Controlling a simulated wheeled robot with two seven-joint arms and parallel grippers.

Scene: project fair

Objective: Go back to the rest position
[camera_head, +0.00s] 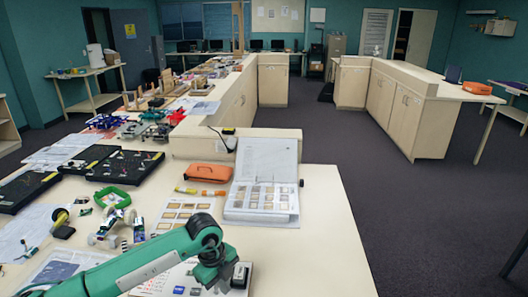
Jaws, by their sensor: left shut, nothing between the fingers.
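My left arm comes in from the lower left in teal, bent at an elbow above the near table (320,240). My left gripper (232,278) is at the bottom centre of the head view, low over the table by a printed sheet with small pictures. It is shut with nothing in it. Its fingertips are small and partly hidden by the wrist. My right gripper is out of view.
An open binder (262,180), an orange case (207,172), black trays (124,166), a green ring (112,197) and a small wheeled model (118,226) lie beyond the arm. The table's right part is bare. Open carpet (390,210) lies right of it.

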